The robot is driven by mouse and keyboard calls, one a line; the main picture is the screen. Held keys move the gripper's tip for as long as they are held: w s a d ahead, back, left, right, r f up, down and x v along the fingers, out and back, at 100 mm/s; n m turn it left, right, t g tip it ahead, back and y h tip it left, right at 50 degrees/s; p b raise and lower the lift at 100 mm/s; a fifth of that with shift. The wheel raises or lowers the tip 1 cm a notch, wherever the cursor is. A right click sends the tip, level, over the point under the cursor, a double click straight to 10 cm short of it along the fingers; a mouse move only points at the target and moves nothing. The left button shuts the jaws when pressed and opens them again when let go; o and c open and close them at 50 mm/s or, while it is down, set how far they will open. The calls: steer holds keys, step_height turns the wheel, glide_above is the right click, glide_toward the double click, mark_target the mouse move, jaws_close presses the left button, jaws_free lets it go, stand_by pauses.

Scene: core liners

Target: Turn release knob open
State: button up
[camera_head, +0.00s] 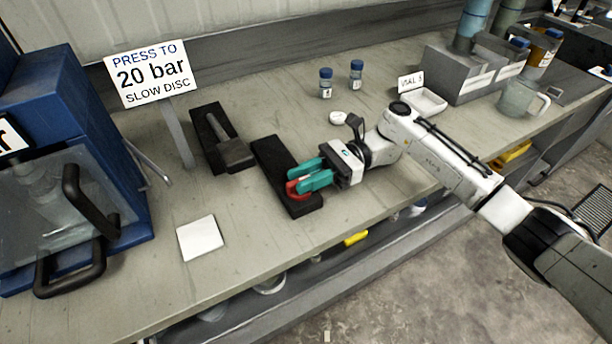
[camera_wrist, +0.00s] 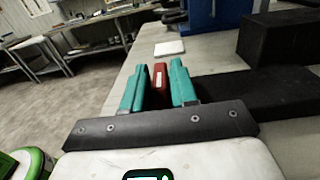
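A red release knob (camera_head: 293,188) sits on a long black block (camera_head: 271,164) on the bench. My gripper (camera_head: 308,182) has teal fingers, one on each side of the red knob, near the block's front end. In the wrist view the red knob (camera_wrist: 160,76) shows as an upright red strip with a pale mark between the two teal fingers (camera_wrist: 159,86). The fingers are close to it, but I cannot tell whether both touch it. Part of the knob is hidden by the fingers. The block (camera_wrist: 240,88) lies to the right there.
Left of the block is a second black holder (camera_head: 206,142) with a grey tool. A white square pad (camera_head: 200,238) lies in front. The blue press (camera_head: 75,150) stands at left beside the "20 bar" sign (camera_head: 150,73). Two vials (camera_head: 326,82) and a white cap (camera_head: 338,117) stand behind.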

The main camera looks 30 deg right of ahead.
steer(key=shift+o, duration=1.3)
steer(key=shift+d, duration=0.1)
